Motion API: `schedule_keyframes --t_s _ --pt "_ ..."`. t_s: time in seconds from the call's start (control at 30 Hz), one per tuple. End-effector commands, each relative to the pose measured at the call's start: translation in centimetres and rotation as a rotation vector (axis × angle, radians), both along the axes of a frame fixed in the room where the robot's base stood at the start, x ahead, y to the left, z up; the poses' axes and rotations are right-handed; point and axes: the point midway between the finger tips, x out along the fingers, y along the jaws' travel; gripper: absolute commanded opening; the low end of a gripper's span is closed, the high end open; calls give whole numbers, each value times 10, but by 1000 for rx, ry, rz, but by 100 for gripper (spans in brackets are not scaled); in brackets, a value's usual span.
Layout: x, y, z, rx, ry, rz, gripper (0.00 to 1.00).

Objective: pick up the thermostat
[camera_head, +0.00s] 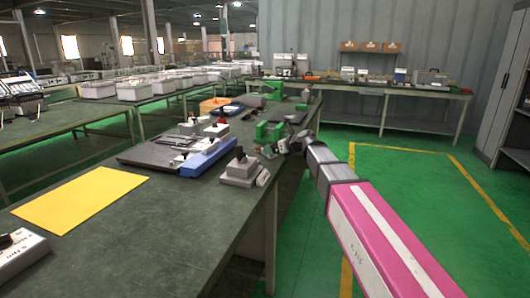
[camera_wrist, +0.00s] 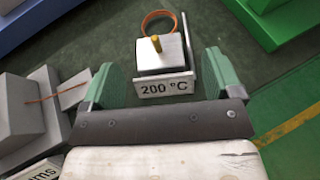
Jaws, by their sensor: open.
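The thermostat (camera_wrist: 162,58) is a small whitish block with a brass pin on top, an orange wire loop behind it and a "200 °C" plate on its front. In the wrist view it stands on the dark green table between the two green fingers of my gripper (camera_wrist: 161,68). The fingers are open, one on each side, with visible gaps; the right one is closer to its plate. In the head view my gripper (camera_head: 291,144) is low over the table's right edge, and the thermostat is too small there to tell apart surely.
Grey stepped blocks (camera_wrist: 32,108) stand just left of my gripper; they also show in the head view (camera_head: 240,172). A blue base (camera_head: 208,158) lies farther left. A green block (camera_wrist: 280,18) is at upper right. A yellow sheet (camera_head: 80,198) lies on the table (camera_head: 150,245).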

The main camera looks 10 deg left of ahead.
Motion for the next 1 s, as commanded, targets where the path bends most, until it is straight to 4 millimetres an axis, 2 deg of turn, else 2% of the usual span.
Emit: schedule_keyframes --t_s 0.27,0.53,0.57,0.7,0.8,1.0 --pt "17 32 -15 -1 0 1 85" --pt "17 36 -17 0 -1 0 85" --pt "17 35 -17 -1 0 0 79" --pt "17 35 -17 -1 0 1 33" --pt "17 35 -17 0 0 1 25" --pt "17 35 -17 0 0 1 25"
